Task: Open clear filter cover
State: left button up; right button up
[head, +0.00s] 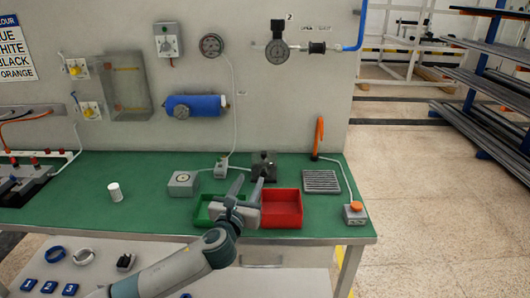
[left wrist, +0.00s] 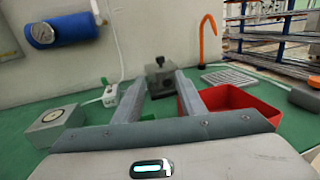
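The clear filter cover appears to be the see-through grey box (head: 127,88) on the wall panel at the upper left of the head view. It looks closed against the panel. A grey piece at the upper left edge of the left wrist view (left wrist: 10,35) may be its corner, but I cannot tell. My left gripper (head: 247,187) is over the bench, in front of the dark block with a knob and well to the right of and below the cover. Its two fingers are apart with nothing between them in the left wrist view (left wrist: 158,98). My right gripper does not show.
A blue cylinder (head: 204,105) with a gauge sticks out right of the cover. Yellow-knobbed valves (head: 75,69) are left of it. Green (head: 203,214) and red (head: 281,208) bins, a grey gauge box (head: 183,183) and a white cup (head: 115,192) stand on the green bench.

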aim_at(263, 156)
pick_arm(q)
jog(key=x, duration=1.5)
jog(key=shift+w+d, duration=0.1)
jog(key=shift+w, duration=0.2)
jog(key=shift+x, duration=0.8)
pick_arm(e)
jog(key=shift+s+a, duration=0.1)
pick_arm(q)
jog(key=shift+c, duration=0.6)
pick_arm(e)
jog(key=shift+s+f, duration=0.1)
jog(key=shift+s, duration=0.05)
pick_arm(q)
grip_shut()
